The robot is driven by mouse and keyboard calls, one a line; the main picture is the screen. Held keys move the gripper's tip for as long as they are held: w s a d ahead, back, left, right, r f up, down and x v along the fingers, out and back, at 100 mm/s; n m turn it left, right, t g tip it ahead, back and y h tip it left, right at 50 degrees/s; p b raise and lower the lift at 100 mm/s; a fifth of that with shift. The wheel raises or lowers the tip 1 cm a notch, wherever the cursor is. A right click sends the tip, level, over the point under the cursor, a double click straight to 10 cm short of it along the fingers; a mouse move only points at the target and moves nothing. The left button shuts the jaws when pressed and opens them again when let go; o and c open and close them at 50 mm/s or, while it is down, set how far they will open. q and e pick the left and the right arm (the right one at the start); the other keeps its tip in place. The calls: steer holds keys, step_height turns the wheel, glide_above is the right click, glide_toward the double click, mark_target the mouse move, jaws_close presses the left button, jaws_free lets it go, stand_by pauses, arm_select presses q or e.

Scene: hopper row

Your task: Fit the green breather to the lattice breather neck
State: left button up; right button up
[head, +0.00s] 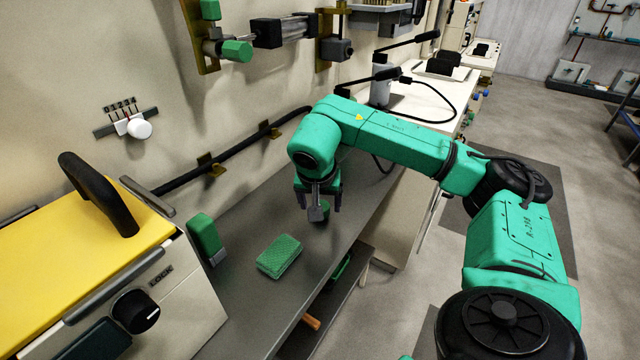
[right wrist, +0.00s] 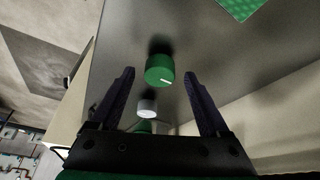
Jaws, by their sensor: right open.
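A short green cylinder with a white mark, likely the green breather (right wrist: 159,72), is on the grey bench in the right wrist view. It lies ahead of my right gripper (right wrist: 160,85), between the lines of its two spread fingers and apart from both. In the head view my right gripper (head: 318,210) points down over the bench, and a small green part there is mostly hidden behind it. A pale round piece (right wrist: 147,109) shows below the cylinder in the wrist view. I cannot tell which part is the lattice breather neck. My left gripper is out of view.
A green textured block (head: 280,256) and a green block with a grey end (head: 205,238) are on the grey bench (head: 245,310). A yellow-topped machine (head: 90,250) stands at left. Wall fittings and a black pipe (head: 235,152) run behind. The bench front edge drops to a lower shelf.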

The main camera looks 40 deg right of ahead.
steer(key=p+v, duration=0.2)
steer(key=v, duration=0.9)
steer(key=shift+s+r, duration=0.2)
steer(key=shift+r, duration=0.25)
steer(key=shift+d, duration=0.15)
